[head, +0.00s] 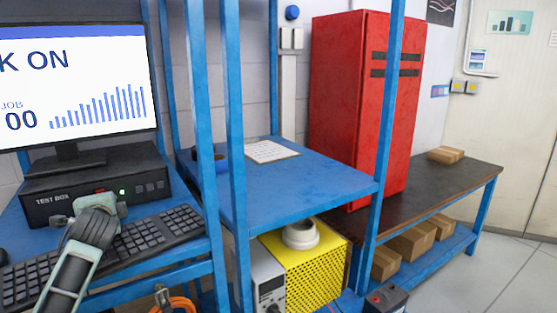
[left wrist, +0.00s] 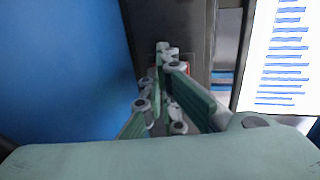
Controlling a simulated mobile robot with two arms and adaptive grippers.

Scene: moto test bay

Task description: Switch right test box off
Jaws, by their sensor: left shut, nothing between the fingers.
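The black test box (head: 140,184), labelled TEST BOX, stands under the monitor at the left of the head view. Its front has a lit green lamp (head: 122,192) and a red part (head: 88,191), largely hidden behind my gripper. My left gripper (head: 92,208) is shut and empty, in front of the box by the red part. In the left wrist view the shut fingers (left wrist: 168,62) point at a dark panel, with a bit of red-orange behind the tips. I cannot tell whether they touch it. My right gripper is not in view.
A monitor (head: 75,85) showing "K ON" and "JOB 00" stands on the box. A keyboard (head: 130,245) lies in front, close under my left arm. Blue rack posts (head: 236,150) rise to the right. A small dark box with a red button (head: 384,298) is at the bottom right.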

